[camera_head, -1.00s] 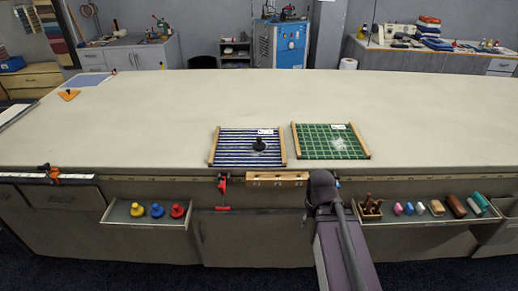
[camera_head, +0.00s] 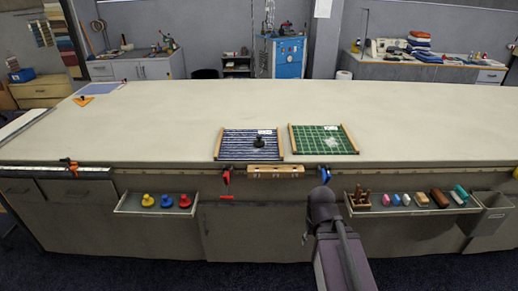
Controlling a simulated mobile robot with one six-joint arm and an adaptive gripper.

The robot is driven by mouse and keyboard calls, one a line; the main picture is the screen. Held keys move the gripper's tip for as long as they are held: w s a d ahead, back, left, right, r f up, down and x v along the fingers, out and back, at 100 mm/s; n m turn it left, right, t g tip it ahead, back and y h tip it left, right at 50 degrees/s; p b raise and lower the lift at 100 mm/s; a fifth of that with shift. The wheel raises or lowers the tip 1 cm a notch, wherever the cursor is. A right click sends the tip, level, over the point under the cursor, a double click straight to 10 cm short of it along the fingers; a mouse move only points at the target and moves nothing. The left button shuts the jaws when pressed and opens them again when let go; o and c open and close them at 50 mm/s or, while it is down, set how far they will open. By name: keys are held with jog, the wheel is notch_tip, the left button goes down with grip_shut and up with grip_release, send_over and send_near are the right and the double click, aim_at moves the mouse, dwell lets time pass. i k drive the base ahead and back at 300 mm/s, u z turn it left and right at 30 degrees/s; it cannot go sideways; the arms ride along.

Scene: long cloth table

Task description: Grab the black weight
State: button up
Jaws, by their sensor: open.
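The black weight (camera_head: 258,142) is a small dark knob-topped piece. It stands upright on the blue-and-white striped cloth panel (camera_head: 235,152), which has wooden side bars and lies near the table's front edge. A white label and a pale patch show on the cloth by the weight. My arm (camera_head: 325,215) rises at the bottom, right of centre, in front of the table and well short of the weight. My gripper cannot be made out in this view. Nothing touches the weight except the cloth under it.
A green checked panel (camera_head: 322,147) lies just right of the striped one. Clamps and a wooden block (camera_head: 276,170) line the table's front edge. A left tray (camera_head: 128,206) holds coloured knobs; a right tray (camera_head: 400,210) holds several small items. The rest of the tabletop (camera_head: 180,110) is mostly clear.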

aim_at(258, 144)
jog(key=z, duration=0.4)
jog(key=i, duration=1.3)
jog(key=u, duration=0.45)
